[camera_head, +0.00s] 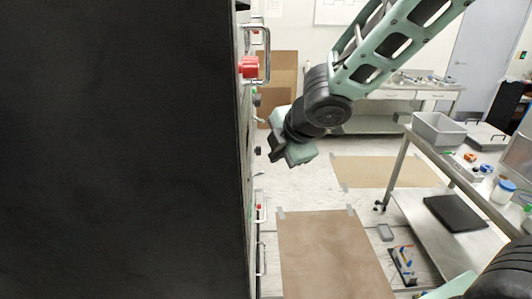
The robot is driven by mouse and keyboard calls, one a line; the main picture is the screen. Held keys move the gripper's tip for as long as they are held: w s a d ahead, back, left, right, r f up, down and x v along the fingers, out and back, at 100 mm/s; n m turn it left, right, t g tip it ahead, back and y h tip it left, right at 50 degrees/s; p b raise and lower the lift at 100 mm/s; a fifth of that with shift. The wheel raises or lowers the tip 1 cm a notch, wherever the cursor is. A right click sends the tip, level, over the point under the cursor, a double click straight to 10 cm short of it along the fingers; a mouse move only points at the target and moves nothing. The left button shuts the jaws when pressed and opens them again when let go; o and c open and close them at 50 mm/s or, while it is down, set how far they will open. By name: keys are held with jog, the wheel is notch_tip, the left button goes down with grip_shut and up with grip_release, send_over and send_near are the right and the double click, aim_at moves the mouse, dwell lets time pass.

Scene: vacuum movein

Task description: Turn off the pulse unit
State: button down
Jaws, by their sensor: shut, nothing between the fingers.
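A tall black cabinet (120,150) fills the left of the head view, and its front panel is seen almost edge-on. A red knob or button (249,67) sticks out near the top of that panel, beside a metal handle (267,55). A smaller red part (259,206) shows lower down by another handle. I cannot tell which unit is the pulse unit; any labels are hidden by the angle. My gripper (277,158) is shut and empty. It hangs in front of the panel, to the right of it and below the upper red knob, apparently not touching.
A metal bench (408,140) at the right carries a grey bin (438,128) and small items. Brown sheets (335,255) lie on the floor, with a small rack (403,265) nearby. Another counter (400,95) stands at the back.

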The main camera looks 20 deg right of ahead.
jog(key=shift+w+d, duration=0.1)
jog(key=shift+d, duration=0.05)
jog(key=b, duration=0.5)
send_near(257, 175)
jog(key=d+x, duration=0.1)
jog(key=x, duration=0.3)
jog(key=shift+w+a+f, duration=0.55)
jog(key=shift+a+f, duration=0.1)
jog(key=shift+f, duration=0.05)
